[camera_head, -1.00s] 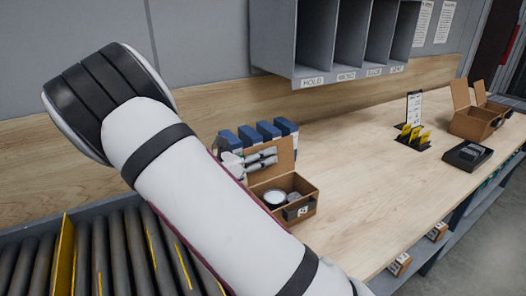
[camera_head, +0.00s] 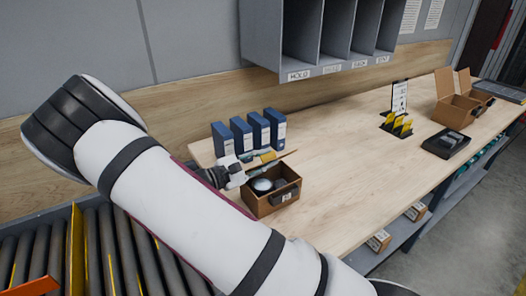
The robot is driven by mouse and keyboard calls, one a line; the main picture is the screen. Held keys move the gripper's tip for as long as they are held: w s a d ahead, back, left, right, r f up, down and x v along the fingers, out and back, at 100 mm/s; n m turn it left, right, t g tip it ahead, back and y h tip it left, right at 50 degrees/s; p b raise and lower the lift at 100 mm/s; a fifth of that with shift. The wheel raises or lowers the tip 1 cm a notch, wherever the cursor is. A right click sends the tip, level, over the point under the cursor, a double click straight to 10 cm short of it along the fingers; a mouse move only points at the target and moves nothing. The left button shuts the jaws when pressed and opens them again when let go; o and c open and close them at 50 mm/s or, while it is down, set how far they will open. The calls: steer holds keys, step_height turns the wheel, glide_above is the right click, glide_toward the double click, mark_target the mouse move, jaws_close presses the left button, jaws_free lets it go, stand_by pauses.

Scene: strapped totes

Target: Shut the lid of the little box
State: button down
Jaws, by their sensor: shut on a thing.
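The little box (camera_head: 262,208) is brown cardboard and stands on the wooden bench, with a round white-rimmed item and a dark item inside. Its lid (camera_head: 284,155) shows as a thin, nearly edge-on strip above the back of the box, and the box is still open at the front. My gripper (camera_head: 264,164) is at the lid, above the back of the box, and is shut on it. The fingertips are small and partly hidden, so the exact grip is unclear.
Several blue binders (camera_head: 243,134) stand close behind the box. A grey pigeonhole shelf (camera_head: 316,72) hangs above the bench. Yellow cards in a stand (camera_head: 400,128), a black tray (camera_head: 447,144) and another open box (camera_head: 456,112) are farther right. Bench between is clear.

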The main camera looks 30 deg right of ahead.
steer(key=shift+s+f+m+p, duration=0.4)
steer(key=shift+s+m+p, duration=0.25)
steer(key=shift+m, duration=0.55)
steer(key=shift+s+f+m+p, duration=0.4)
steer(key=shift+f+m, duration=0.2)
steer(key=shift+m, duration=0.5)
steer(key=c, duration=1.4)
jaws_free()
steer(key=shift+c, duration=0.2)
step_height(320, 180, up, 10)
steer(key=shift+f, duration=0.1)
